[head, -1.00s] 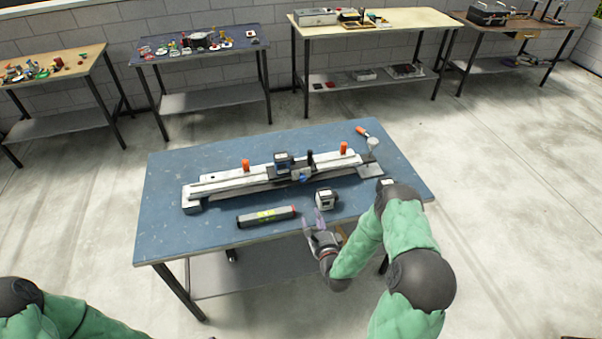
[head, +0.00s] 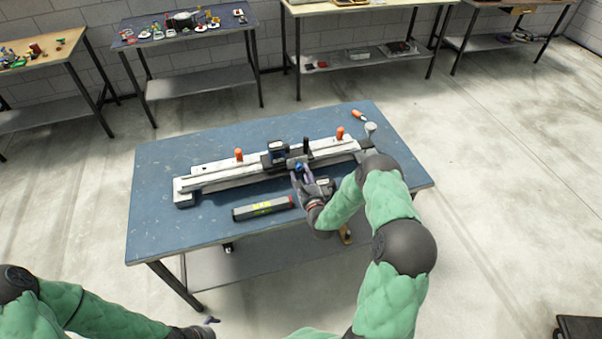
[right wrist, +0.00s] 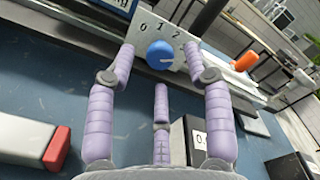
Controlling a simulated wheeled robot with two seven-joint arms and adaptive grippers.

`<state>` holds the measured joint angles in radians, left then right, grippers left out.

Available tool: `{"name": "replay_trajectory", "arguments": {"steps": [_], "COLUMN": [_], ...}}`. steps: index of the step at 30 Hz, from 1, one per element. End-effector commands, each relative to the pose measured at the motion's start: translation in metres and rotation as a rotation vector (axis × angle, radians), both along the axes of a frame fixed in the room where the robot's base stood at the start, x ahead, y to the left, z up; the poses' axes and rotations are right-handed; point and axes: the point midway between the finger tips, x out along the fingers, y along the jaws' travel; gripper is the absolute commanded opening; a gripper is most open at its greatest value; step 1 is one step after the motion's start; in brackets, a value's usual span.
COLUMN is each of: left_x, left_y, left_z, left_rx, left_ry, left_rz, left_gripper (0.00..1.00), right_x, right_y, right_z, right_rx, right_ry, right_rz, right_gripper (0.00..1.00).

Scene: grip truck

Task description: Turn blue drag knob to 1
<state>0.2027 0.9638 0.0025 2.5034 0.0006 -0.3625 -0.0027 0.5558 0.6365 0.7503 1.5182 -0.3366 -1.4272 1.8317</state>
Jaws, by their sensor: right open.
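The blue knob (right wrist: 160,54) sits on a pale plate (right wrist: 143,28) marked 0, 1 and 2 in the right wrist view. A light mark shows on the knob, but its exact setting is hard to read. The plate belongs to the long white rail device (head: 215,181) on the blue table. My right gripper (head: 299,175) is open at the device's front. In the right wrist view, its purple fingers stand left, right and below the knob, apparently apart from it. My left gripper (head: 206,324) is only partly visible at the bottom edge, away from the table.
A small boxy block (right wrist: 203,140) stands close beside my right fingers. Orange handles (head: 239,154) rise from the rail. The table's left part (head: 155,205) is clear.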

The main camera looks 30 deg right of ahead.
Motion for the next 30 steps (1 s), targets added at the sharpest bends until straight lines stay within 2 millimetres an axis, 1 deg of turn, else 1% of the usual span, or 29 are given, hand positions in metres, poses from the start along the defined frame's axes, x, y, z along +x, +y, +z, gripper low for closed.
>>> {"name": "replay_trajectory", "arguments": {"steps": [3, 6, 14, 15, 17, 18, 20, 21, 30], "left_x": [0.000, 0.000, 0.000, 0.000, 0.000, 0.000, 0.000, 0.000, 0.000], "left_y": [0.000, 0.000, 0.000, 0.000, 0.000, 0.000, 0.000, 0.000, 0.000], "left_z": [-0.002, -0.002, -0.002, -0.002, -0.002, -0.002, -0.002, -0.002, -0.004], "left_rx": [0.000, 0.000, 0.000, 0.000, 0.000, 0.000, 0.000, 0.000, 0.000], "left_ry": [0.000, 0.000, 0.000, 0.000, 0.000, 0.000, 0.000, 0.000, 0.000], "left_rz": [0.000, 0.000, 0.000, 0.000, 0.000, 0.000, 0.000, 0.000, 0.000], "left_gripper": [0.92, 0.92, 0.92, 0.92, 0.92, 0.92, 0.92, 0.92, 0.92], "right_x": [0.010, 0.014, 0.016, 0.016, 0.015, 0.015, 0.015, 0.015, 0.015], "right_y": [-0.002, -0.003, -0.004, -0.004, -0.004, -0.004, -0.004, -0.004, -0.004], "right_z": [0.000, 0.000, 0.000, 0.000, 0.000, 0.000, 0.000, 0.000, 0.000], "right_rx": [-0.001, 0.000, 0.000, 0.000, 0.000, 0.000, 0.000, 0.000, -0.018], "right_ry": [-0.001, 0.000, 0.000, 0.000, 0.000, 0.000, 0.000, 0.000, 0.004], "right_rz": [-0.001, 0.000, 0.000, 0.000, 0.000, 0.000, 0.000, 0.000, 0.000], "right_gripper": [0.52, 0.52, 0.52, 0.49, 0.32, 0.21, 0.04, 0.00, 0.00]}}
